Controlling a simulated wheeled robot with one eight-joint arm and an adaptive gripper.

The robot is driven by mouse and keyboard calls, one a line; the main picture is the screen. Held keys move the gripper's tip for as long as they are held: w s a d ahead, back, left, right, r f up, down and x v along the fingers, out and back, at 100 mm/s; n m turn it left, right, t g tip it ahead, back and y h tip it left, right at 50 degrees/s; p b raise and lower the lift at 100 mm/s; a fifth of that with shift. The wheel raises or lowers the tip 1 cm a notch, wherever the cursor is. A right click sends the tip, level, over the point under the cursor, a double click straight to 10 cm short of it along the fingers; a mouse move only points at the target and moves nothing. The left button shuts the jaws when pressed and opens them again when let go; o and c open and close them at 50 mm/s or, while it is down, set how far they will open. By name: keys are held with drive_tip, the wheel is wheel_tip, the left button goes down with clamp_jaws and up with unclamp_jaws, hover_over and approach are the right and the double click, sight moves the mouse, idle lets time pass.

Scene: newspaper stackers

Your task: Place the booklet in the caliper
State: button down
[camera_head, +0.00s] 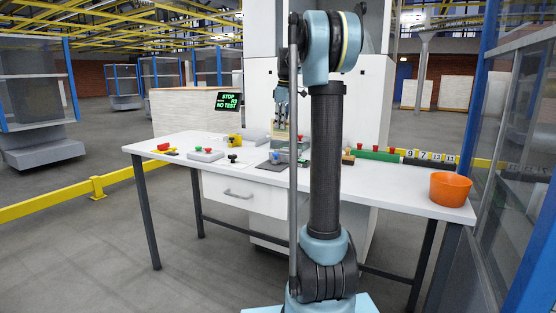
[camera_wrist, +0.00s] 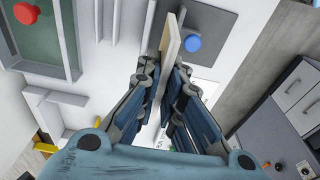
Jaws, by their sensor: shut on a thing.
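My gripper (camera_wrist: 168,76) is shut on a thin, pale beige booklet (camera_wrist: 172,36), held edge-on between the fingers in the wrist view. In the head view my gripper (camera_head: 281,97) points down above the back of the white table, and the booklet (camera_head: 280,134) shows as a small pale piece below it. A dark grey plate with a blue button, which looks like the caliper, lies under the gripper; the plate shows in the head view (camera_head: 268,166) and beside the booklet in the wrist view (camera_wrist: 216,22). I cannot tell whether the booklet touches it.
The white table (camera_head: 395,186) carries a grey box with red and green buttons (camera_head: 206,155) at left, a green block with red buttons (camera_head: 375,154) at right and an orange bucket (camera_head: 449,189) at the right end. A tall white cabinet wall stands behind. The table's front right is clear.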

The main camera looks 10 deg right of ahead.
sight(282, 133)
drive_tip(key=f, duration=0.4)
drive_tip(key=shift+w+d+f, duration=0.2)
drive_tip(key=shift+f, duration=0.2)
drive_tip(key=shift+a+f, duration=0.15)
drive_tip(key=shift+f, duration=2.45)
drive_tip(key=shift+s, duration=0.1)
drive_tip(key=c, duration=1.8)
unclamp_jaws()
drive_tip(key=shift+o, duration=0.2)
